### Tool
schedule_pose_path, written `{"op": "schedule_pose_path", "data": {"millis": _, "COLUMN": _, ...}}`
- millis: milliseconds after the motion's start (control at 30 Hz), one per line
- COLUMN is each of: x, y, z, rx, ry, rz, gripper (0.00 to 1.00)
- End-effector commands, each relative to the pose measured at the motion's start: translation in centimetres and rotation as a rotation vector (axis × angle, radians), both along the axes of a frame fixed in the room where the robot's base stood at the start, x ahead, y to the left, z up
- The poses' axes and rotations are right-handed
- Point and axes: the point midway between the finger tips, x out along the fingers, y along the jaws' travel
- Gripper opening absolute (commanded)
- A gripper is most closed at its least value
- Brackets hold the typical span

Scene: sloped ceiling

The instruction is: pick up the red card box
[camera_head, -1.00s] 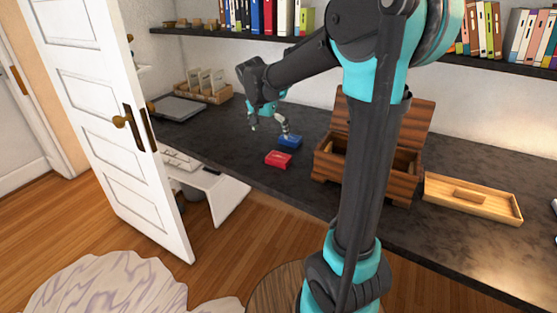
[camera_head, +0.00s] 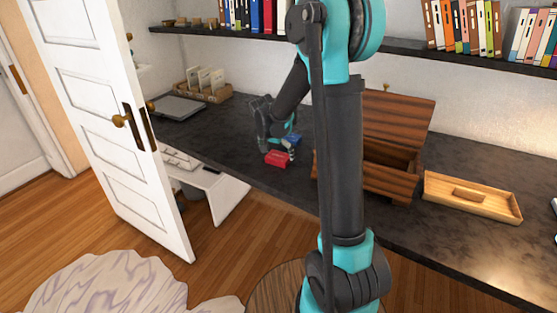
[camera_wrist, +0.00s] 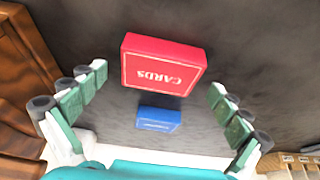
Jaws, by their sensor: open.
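The red card box (camera_head: 277,159) lies on the dark counter near its front edge. In the wrist view the red card box (camera_wrist: 163,64) shows the word CARDS, upside down, beyond and between the fingertips. A blue card box (camera_wrist: 158,119) lies nearer the palm side of that view; in the head view the blue box (camera_head: 291,139) is partly hidden by my gripper. My gripper (camera_head: 281,143) is low over the two boxes. In the wrist view my gripper (camera_wrist: 158,82) is open, with one finger on each side and nothing held.
A wooden chest (camera_head: 391,130) with its lid raised stands to the right. A wooden tray (camera_head: 500,203) lies farther right. A grey flat case (camera_head: 176,107) and a card holder (camera_head: 207,88) are at the back left. Counter left of the boxes is clear.

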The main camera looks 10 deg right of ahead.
Motion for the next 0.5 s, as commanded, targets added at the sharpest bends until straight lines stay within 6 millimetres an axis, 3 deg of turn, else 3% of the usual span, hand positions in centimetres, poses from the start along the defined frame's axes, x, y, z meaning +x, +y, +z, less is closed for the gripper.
{"op": "schedule_pose_path", "data": {"millis": 333, "x": 0.22, "y": -0.23, "z": -0.77, "rx": 0.000, "ry": 0.000, "rz": 0.000, "gripper": 1.00}}
{"op": "schedule_pose_path", "data": {"millis": 500, "x": 0.21, "y": -0.22, "z": -0.76, "rx": 0.000, "ry": 0.000, "rz": 0.000, "gripper": 0.80}}
